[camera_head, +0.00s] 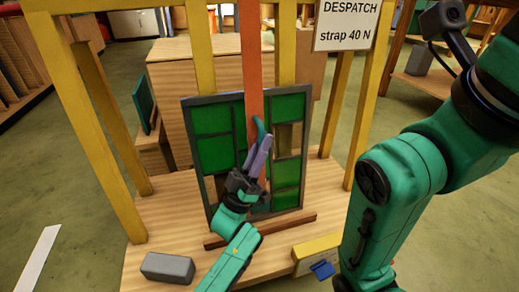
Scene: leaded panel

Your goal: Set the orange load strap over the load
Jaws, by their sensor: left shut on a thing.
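The orange load strap (251,60) hangs as a straight vertical band from above the picture down in front of the leaded panel. The panel (212,121), the load, has green panes in a dark frame and stands upright, slightly tilted. My left gripper (261,138), with teal and purple fingers, is in front of the panel's middle and shut on the strap. The fingers hide the strap's lower part and some of the panel; whether the strap touches the panel I cannot tell. My right arm fills the right side, but its gripper is out of view.
Yellow posts (362,95) frame the wooden platform (180,225). A brown bar (285,228) lies before the panel. A grey block (167,268) is at front left, a yellow block (314,249) at front right. A DESPATCH sign (349,24) reads "strap 40 N".

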